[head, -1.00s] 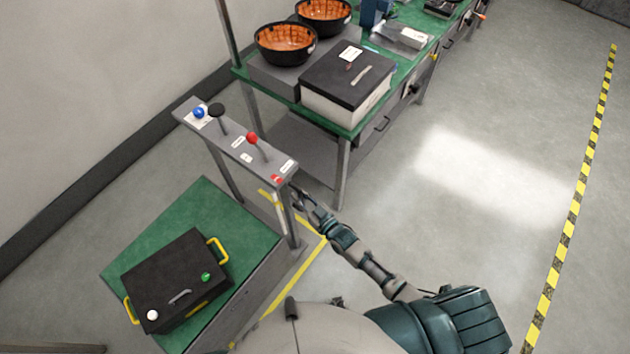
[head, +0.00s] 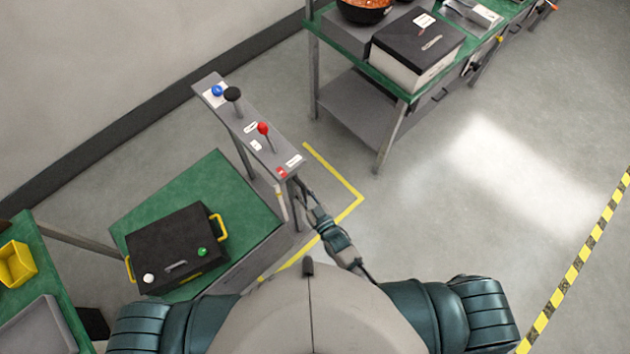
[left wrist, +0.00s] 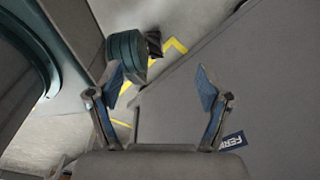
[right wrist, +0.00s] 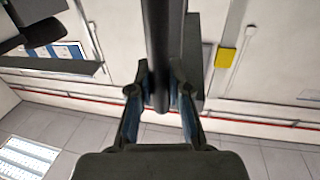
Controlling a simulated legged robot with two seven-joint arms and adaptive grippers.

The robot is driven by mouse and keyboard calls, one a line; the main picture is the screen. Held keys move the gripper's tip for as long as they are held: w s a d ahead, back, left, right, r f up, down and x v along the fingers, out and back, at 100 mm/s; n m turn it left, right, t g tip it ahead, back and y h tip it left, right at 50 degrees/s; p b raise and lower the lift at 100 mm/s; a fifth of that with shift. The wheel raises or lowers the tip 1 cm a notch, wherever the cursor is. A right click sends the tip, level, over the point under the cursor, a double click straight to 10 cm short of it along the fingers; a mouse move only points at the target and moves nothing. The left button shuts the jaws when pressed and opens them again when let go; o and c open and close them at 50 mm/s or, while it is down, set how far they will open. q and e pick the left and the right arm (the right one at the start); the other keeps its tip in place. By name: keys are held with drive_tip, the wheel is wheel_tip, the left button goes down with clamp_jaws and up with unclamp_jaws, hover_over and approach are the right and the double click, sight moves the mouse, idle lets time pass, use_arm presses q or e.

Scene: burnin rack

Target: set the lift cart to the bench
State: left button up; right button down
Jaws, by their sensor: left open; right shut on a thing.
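The lift cart has a green top (head: 178,192) carrying a black case with yellow handles (head: 180,262). A grey control panel (head: 238,121) with blue, black and red knobs stands on posts at its far side. The bench (head: 393,85), green-topped, stands beyond it at the upper right, with a clear floor gap between them. My right gripper (head: 301,188) is at the panel's right end; in the right wrist view it is shut on a dark upright bar (right wrist: 161,50). My left gripper (left wrist: 158,85) is open and empty, facing a grey surface, and hidden in the head view.
Yellow floor tape (head: 345,180) makes a corner between cart and bench. The bench holds a black-lidded box (head: 417,45) and an orange-lined bowl (head: 365,8). Another green table with a yellow bin (head: 16,263) stands at left. Floor at right is clear up to the striped line (head: 575,270).

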drive_tip(key=s+a, duration=0.4)
drive_tip(key=a, duration=0.2)
drive_tip(key=shift+s, duration=0.3)
drive_tip(key=c, duration=1.1)
unclamp_jaws()
drive_tip(key=shift+s+a, duration=0.1)
drive_tip(key=shift+a, duration=0.15)
use_arm(q)
drive_tip(key=shift+s+a+r, duration=0.2)
drive_tip(key=shift+s+a, duration=0.1)
drive_tip(key=shift+a, duration=0.2)
use_arm(e)
drive_tip(key=v, duration=1.2)
drive_tip(key=shift+a, duration=0.15)
use_arm(q)
drive_tip(key=shift+d, duration=0.15)
use_arm(e)
drive_tip(key=shift+f, duration=0.1)
